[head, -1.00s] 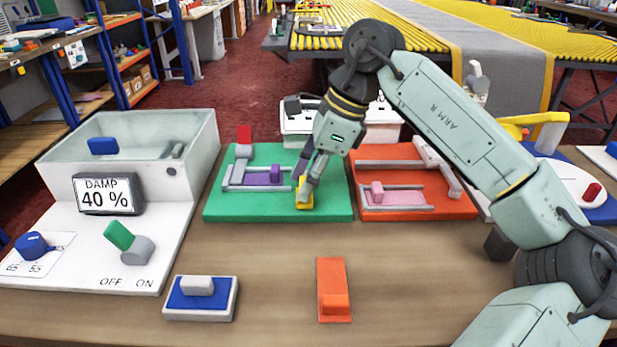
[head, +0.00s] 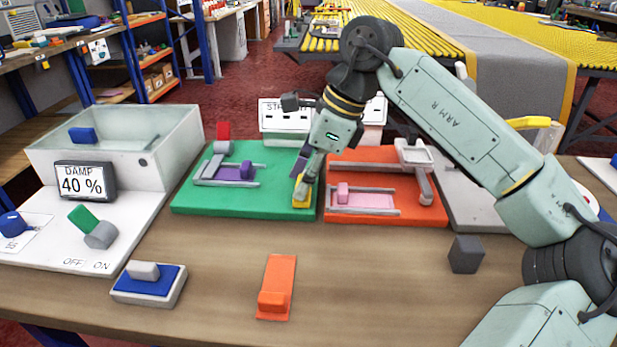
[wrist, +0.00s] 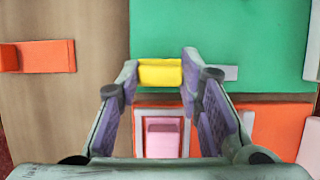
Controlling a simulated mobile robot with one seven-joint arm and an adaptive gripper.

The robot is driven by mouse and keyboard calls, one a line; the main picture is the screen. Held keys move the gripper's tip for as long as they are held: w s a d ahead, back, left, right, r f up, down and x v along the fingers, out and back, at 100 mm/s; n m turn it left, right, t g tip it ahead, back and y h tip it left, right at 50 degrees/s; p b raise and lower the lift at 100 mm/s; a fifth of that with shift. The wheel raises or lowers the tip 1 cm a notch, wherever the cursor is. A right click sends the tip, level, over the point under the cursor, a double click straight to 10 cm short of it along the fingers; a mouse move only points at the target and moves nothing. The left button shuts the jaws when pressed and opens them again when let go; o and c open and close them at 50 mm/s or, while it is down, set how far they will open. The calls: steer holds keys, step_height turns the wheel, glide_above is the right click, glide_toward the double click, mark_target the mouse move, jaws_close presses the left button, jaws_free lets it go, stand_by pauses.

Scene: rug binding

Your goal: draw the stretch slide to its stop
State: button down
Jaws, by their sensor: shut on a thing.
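My gripper (head: 304,190) is shut on a yellow block (head: 300,201) at the right end of the green board (head: 235,206). In the wrist view the yellow block (wrist: 160,73) sits between the two fingertips, at the green board's edge (wrist: 225,40). A box with a partly hidden sign beginning "ST" (head: 283,104) stands behind the board. My fingers hide part of the yellow block. No readable label marks which piece is the stretch slide.
An orange board (head: 425,212) with a pink block (head: 343,192) and grey rails lies close on the right. A dark cube (head: 466,254), an orange piece (head: 277,285) and a blue-topped block (head: 150,283) stand in front. A white basin (head: 130,150) is at left.

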steer(key=shift+d, duration=0.25)
steer(key=c, duration=1.1)
jaws_free()
steer(key=shift+r, duration=0.1)
steer(key=v, duration=1.2)
steer(key=shift+d, duration=0.1)
